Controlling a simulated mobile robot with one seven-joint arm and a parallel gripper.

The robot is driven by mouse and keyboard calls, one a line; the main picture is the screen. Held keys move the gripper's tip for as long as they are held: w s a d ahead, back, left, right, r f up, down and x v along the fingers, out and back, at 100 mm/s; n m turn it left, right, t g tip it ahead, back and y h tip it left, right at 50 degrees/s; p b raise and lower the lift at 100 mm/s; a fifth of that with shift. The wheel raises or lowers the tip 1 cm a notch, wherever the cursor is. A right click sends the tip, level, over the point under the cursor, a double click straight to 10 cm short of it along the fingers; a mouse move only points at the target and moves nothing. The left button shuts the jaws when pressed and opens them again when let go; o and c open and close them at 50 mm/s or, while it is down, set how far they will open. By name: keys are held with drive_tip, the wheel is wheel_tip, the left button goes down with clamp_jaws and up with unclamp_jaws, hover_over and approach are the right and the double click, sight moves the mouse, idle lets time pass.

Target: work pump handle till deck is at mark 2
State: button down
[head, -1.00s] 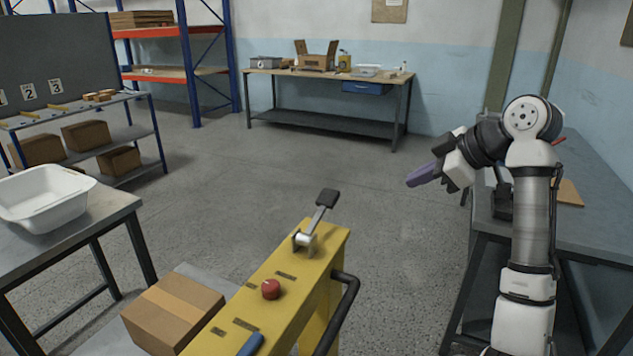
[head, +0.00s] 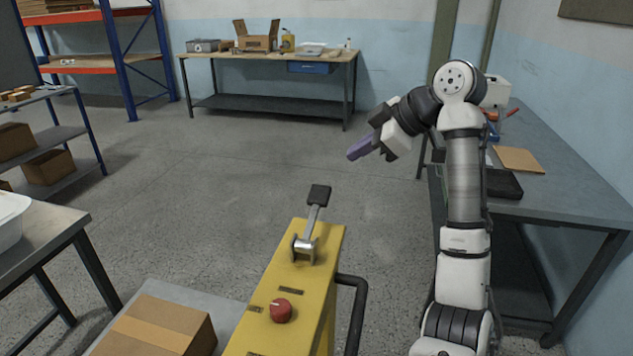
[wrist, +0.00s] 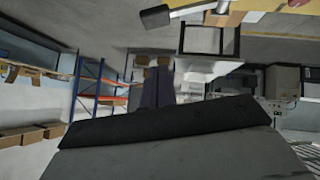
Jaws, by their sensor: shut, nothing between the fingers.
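The pump handle, a metal lever with a black pad (head: 319,195), stands up from a bracket on the yellow lift column (head: 306,275). In the wrist view the handle (wrist: 160,16) shows at the top edge. The lift's grey deck (head: 225,315) carries a cardboard box (head: 165,328) at lower left. My gripper (head: 362,147) is raised in the air, beyond and to the right of the handle, clear of it. Its purple fingers are shut and empty. No mark 2 is readable now, and the labels on the column are too small to read.
A red knob (head: 280,310) sits on the column top and a black bar handle (head: 356,310) at its right side. A workbench (head: 580,200) stands at right, a steel table (head: 50,235) with a white tub (head: 10,222) at left. The floor beyond is clear.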

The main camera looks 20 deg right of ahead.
idle(0.3)
drive_tip(key=p, duration=0.3)
hover_over(315, 192)
drive_tip(key=s+d, duration=0.1)
drive_tip(key=s, duration=0.2)
drive_tip(key=f, duration=0.6)
drive_tip(key=shift+s+d+f, duration=0.15)
drive_tip(key=shift+d, duration=0.05)
drive_tip(key=f, duration=0.1)
drive_tip(key=w+f+p, duration=0.1)
drive_tip(key=f, duration=0.1)
drive_tip(key=shift+d+f, duration=0.2)
drive_tip(key=shift+f, duration=0.5)
drive_tip(key=shift+w, duration=0.1)
